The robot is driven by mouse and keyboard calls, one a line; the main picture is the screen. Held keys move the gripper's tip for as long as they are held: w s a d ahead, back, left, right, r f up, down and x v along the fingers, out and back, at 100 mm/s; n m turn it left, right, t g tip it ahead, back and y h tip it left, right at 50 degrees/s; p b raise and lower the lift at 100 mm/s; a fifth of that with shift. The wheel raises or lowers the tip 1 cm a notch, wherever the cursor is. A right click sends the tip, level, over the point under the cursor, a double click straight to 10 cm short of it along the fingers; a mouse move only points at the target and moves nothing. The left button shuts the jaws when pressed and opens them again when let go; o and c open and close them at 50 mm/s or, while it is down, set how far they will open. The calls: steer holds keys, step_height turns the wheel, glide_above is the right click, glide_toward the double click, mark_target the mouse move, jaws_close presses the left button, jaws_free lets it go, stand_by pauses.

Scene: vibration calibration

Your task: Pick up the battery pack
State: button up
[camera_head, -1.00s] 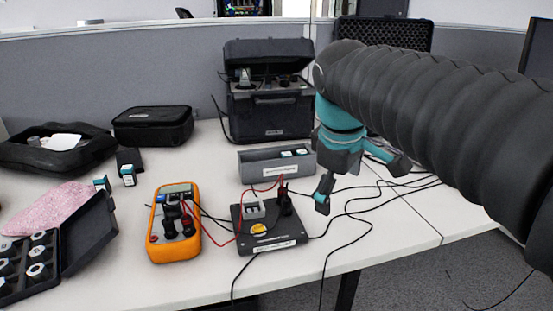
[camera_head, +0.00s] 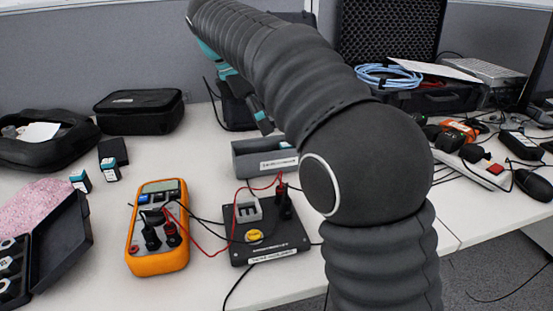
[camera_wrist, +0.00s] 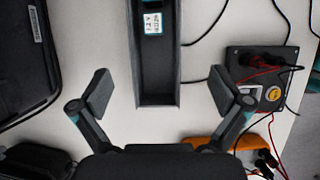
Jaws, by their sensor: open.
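Small dark blocks with white and teal labels look like battery packs; the pictures do not show which one is meant. One labelled block (camera_wrist: 152,18) lies in a long grey tray (camera_wrist: 158,101) in the wrist view. Two more blocks, one at left (camera_head: 80,181) and one beside it (camera_head: 110,169), stand on the table in the head view. My gripper (camera_wrist: 160,94) is open and empty above the tray, with a finger on each side of its near end. In the head view, my arm hides most of the gripper and the tray's right part.
A black test device (camera_head: 268,238) with a yellow button and red and black leads stands before the tray. An orange multimeter (camera_head: 158,255) is left of it. A dark case (camera_wrist: 22,50) is left of my gripper. Loose cables cross the table.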

mark_target(272, 140)
steer(key=b+x, duration=0.1)
steer(key=x, duration=0.5)
steer(key=shift+f, duration=0.15)
steer(key=x, duration=0.3)
steer(key=b+x, duration=0.1)
steer(key=shift+w+d+f, duration=0.1)
steer(key=shift+w+f, duration=0.25)
steer(key=shift+w, duration=0.05)
steer(key=c, duration=1.6)
steer(key=shift+c, duration=0.7)
steer(key=shift+r, duration=0.15)
